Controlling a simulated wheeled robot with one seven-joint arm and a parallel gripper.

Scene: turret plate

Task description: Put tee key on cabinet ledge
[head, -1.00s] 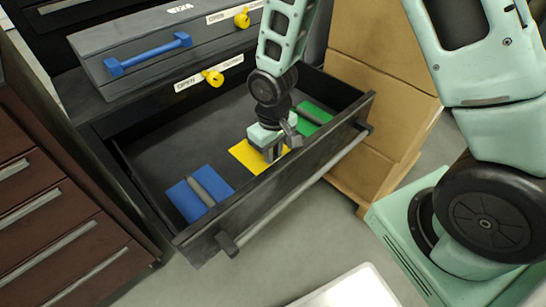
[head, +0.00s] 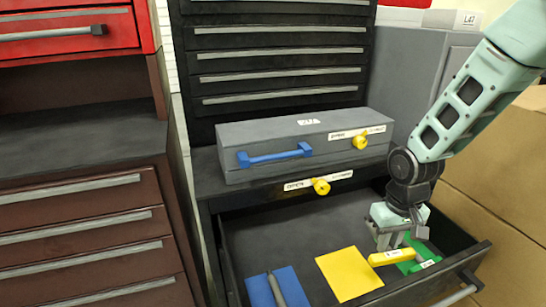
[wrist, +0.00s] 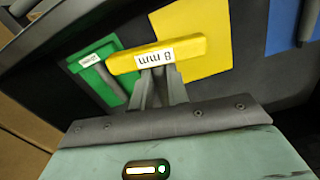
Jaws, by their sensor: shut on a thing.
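The yellow tee key (head: 392,257) has a bar handle labelled 8 mm, which also shows in the wrist view (wrist: 185,50). My gripper (head: 390,243) is shut on it and holds it above the open drawer, between the yellow and green mats. In the wrist view my gripper's fingers (wrist: 158,88) close just below the handle; the key's shank is hidden. The black cabinet's ledge (head: 207,168) lies above the drawer, left of and below my gripper's arm, and carries a long grey box (head: 290,143).
The open drawer (head: 240,235) holds a bare yellow mat (head: 350,275), a green mat with a green-handled key (head: 428,264), and a blue mat with a grey shaft (head: 276,290). Yellow knobs (head: 321,187) stick out at the cabinet front. Cardboard boxes (head: 500,240) stand right. A brown cabinet (head: 85,225) stands left.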

